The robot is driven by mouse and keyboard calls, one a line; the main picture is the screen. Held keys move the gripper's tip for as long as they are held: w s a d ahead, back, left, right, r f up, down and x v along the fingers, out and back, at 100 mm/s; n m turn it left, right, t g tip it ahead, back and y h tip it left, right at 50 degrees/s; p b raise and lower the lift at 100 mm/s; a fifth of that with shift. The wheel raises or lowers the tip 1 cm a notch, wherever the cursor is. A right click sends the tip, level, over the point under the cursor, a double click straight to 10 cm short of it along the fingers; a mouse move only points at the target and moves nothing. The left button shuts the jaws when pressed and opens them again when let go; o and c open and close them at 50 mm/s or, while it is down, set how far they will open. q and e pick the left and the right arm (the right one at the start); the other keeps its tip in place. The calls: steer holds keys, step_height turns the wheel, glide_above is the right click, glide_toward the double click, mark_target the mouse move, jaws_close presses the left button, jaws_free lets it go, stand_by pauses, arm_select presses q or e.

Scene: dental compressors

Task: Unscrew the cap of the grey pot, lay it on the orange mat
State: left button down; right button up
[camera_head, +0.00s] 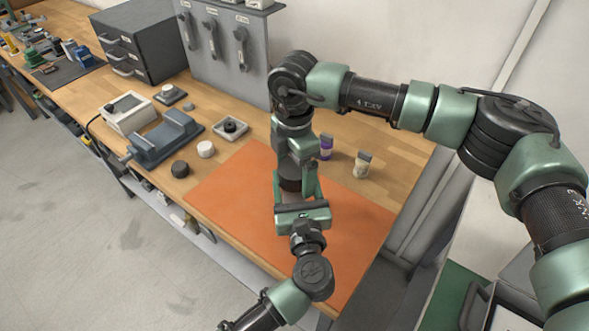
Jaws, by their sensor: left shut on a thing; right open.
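The orange mat (235,190) lies flat on the wooden bench. My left gripper (295,188) reaches in over the mat from the near side, shut around a dark, round thing (290,184) that seems to be the grey pot. Most of it is hidden by the grippers, and I cannot tell its cap apart from its body. My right gripper (296,160) comes down from above, directly over that thing, and is open. Its fingertips are close to the thing, but I cannot tell whether they touch it.
The mat's left part is clear.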

steer(key=shift+r, duration=2.25)
arm_select(q)
steer(key=shift+c, duration=1.2)
jaws_free()
steer(key=shift+s, duration=0.1)
